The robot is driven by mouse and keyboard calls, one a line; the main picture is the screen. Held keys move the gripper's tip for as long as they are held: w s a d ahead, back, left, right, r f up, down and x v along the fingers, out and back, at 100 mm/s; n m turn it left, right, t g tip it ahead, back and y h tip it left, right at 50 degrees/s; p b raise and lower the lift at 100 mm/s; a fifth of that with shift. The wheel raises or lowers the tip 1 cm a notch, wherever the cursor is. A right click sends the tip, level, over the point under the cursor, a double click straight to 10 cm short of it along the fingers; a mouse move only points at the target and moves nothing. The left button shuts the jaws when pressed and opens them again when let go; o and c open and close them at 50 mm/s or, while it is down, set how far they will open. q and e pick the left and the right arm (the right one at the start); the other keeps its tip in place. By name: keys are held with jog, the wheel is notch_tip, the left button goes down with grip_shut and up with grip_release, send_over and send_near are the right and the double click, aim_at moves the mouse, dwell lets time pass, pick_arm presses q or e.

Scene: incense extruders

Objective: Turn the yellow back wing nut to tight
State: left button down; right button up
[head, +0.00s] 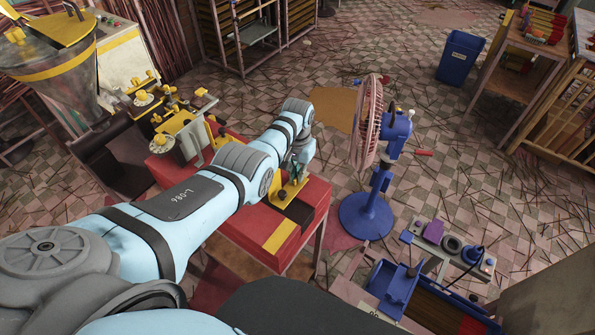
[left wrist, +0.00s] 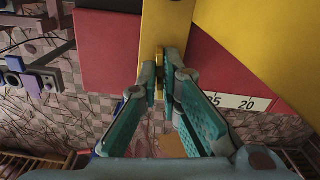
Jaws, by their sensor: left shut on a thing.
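My left arm reaches across the red table (head: 318,198) in the head view. My left gripper (head: 293,170) is at a yellow fixture (head: 287,194) on the table, and the arm hides much of that spot. In the left wrist view, the teal fingers of the left gripper (left wrist: 161,72) are closed around a small yellow wing nut (left wrist: 160,58) in front of a yellow plate (left wrist: 166,24). Only a narrow part of the nut shows between the fingertips, so its turn angle is unclear. My right gripper is in neither view.
A blue fan (head: 376,180) stands close to the right of the table. A metal hopper (head: 62,68) and yellow-and-grey clamp parts (head: 180,125) are at left. A blue bin (head: 460,57) stands far back. The floor beyond the fan is strewn with thin sticks.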

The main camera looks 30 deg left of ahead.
pick_arm(q)
jog(key=m, duration=0.5)
jog(key=shift+m, duration=0.3)
jog(key=m, duration=0.5)
jog(key=shift+p, duration=0.3)
jog(key=m, duration=0.9)
jog(key=shift+m, duration=0.3)
jog(key=c, duration=1.8)
grip_release()
